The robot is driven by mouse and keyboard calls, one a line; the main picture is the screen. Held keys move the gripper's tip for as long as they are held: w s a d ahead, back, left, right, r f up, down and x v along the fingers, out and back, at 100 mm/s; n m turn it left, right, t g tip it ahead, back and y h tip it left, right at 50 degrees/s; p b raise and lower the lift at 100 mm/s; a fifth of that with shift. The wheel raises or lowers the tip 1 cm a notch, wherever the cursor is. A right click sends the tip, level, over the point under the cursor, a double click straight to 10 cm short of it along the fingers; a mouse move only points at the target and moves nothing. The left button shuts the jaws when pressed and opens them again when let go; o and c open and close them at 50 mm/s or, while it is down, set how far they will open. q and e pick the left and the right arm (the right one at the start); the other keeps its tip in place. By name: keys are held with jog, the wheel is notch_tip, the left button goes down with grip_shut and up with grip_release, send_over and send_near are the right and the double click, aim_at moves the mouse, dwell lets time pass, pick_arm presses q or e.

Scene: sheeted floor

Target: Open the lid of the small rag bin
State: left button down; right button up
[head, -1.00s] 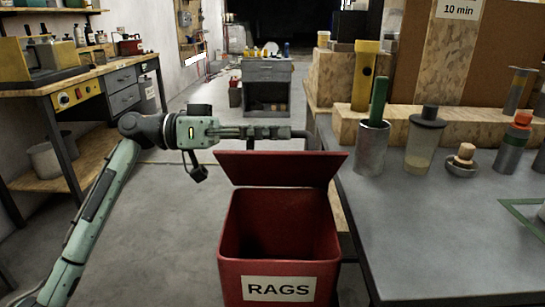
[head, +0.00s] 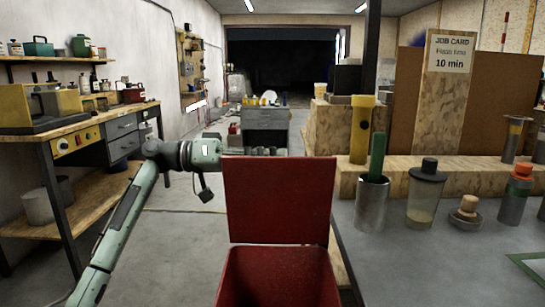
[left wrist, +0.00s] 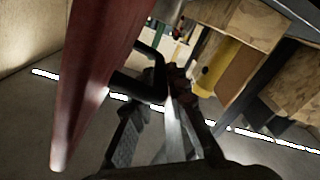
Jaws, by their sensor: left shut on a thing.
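The red rag bin (head: 278,275) stands on the floor at bottom centre of the head view, its front cut off by the frame. Its red lid (head: 279,200) is raised to about upright at the far side of the opening. My left arm reaches in from the left, and the left gripper is mostly hidden behind the lid. In the left wrist view the lid (left wrist: 95,70) shows edge-on at left, with a black bent handle (left wrist: 152,72) on it. My left gripper (left wrist: 172,98) is shut on this handle. The right gripper is not in view.
A grey bench (head: 415,270) with a metal cup (head: 371,205), a lidded jar (head: 425,195) and other items stands close at the right of the bin. A wooden workbench (head: 95,130) is at the left. The floor between is open.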

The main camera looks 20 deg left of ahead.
pick_arm(q)
jog(key=shift+f, duration=0.8)
jog(key=c, duration=1.6)
grip_release()
jog(key=shift+w, duration=0.15)
jog(key=shift+a, duration=0.1)
jog(key=v, duration=1.2)
jog(key=shift+r, duration=0.4)
